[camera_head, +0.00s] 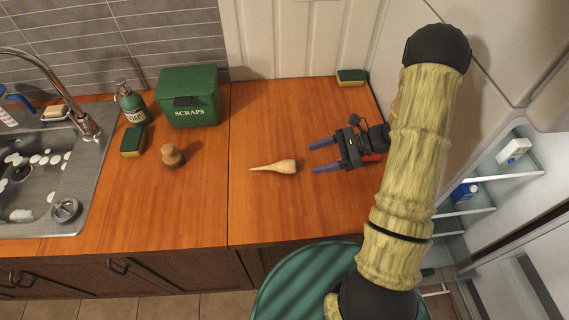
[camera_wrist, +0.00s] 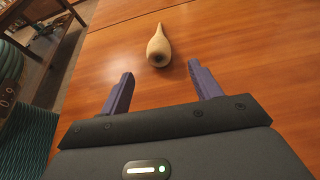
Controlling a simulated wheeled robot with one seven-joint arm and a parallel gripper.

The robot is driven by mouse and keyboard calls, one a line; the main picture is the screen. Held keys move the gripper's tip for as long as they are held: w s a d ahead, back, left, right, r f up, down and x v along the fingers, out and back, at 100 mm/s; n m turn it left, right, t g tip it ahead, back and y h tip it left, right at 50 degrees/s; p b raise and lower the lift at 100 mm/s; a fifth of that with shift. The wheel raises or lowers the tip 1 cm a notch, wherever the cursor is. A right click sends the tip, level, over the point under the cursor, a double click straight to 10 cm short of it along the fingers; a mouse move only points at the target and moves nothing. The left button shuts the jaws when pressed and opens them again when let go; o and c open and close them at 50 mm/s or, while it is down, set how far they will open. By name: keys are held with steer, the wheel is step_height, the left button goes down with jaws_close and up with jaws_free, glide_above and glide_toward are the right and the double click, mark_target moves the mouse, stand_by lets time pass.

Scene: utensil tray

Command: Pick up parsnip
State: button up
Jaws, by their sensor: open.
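The parsnip (camera_head: 283,167) is pale cream and lies on the wooden counter, its thin tip pointing left and its thick end facing my gripper. In the wrist view the parsnip (camera_wrist: 158,48) lies ahead of the fingers, roughly centred between them, with its thick end nearest. My gripper (camera_head: 318,157) is open and empty, just right of the parsnip, with its two purple fingers pointing left. The wrist view shows the same open gripper (camera_wrist: 163,88) with a clear gap between the fingertips and the parsnip. Nothing hides the parsnip.
A wooden brush (camera_head: 172,156) stands left of the parsnip. A green scraps bin (camera_head: 189,97), a soap bottle (camera_head: 131,104) and a sponge (camera_head: 132,142) are further left, near the sink (camera_head: 35,175). Another sponge (camera_head: 351,76) lies at the back right. Counter around the parsnip is clear.

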mark_target(296, 165)
steer(key=shift+s+a, duration=0.2)
steer(key=shift+a, duration=0.05)
steer(key=shift+x, duration=0.9)
steer(key=shift+w+f+p, duration=0.1)
steer(key=shift+p, duration=0.2)
steer(key=p+x, duration=0.2)
steer(key=x, duration=0.3)
steer(key=shift+a, duration=0.1)
steer(key=shift+c, duration=0.2)
steer(key=c, duration=1)
